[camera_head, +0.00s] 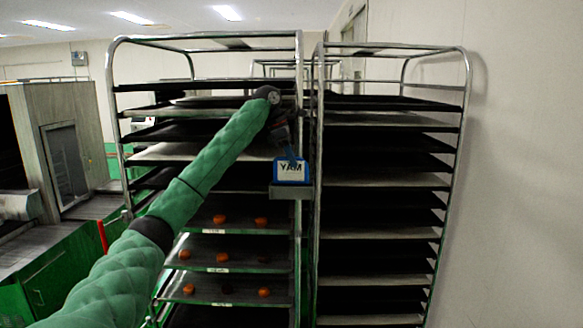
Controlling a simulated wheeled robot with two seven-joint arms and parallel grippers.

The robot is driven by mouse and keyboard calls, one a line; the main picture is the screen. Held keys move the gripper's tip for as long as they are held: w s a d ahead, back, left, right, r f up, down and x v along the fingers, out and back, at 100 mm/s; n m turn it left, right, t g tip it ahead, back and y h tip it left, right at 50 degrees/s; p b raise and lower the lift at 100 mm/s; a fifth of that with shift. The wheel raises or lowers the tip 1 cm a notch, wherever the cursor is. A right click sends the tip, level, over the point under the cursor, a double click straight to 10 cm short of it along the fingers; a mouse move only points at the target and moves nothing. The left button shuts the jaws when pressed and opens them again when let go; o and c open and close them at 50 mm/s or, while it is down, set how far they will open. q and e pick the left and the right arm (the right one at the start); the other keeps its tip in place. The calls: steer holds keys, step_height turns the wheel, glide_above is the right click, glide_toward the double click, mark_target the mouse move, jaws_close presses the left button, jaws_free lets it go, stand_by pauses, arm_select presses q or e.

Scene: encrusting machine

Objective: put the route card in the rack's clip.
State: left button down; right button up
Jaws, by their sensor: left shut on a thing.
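The route card (291,170) is a white card with a blue border that reads "YAM". It is upright at the right front post of the left rack (299,230). My left gripper (290,156) is shut on the card's top edge, with the arm reaching in from the lower left. A grey clip (291,192) on the rack is directly below the card's lower edge. I cannot tell whether the card sits inside the clip or just above it. My right gripper is not in view.
The left rack's lower trays (222,257) hold several orange-brown pieces. A second rack (385,180) with dark trays stands close on the right, near a plain wall (525,180). A large machine (62,150) with a green base stands at the left.

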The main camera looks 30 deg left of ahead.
mark_target(298, 184)
arm_select(q)
steer(key=shift+f+p, duration=1.15)
steer(key=shift+f, duration=0.9)
steer(key=shift+d+f, duration=0.1)
steer(key=shift+f, duration=0.05)
steer(key=c, duration=1.5)
jaws_free()
steer(key=shift+o, duration=0.2)
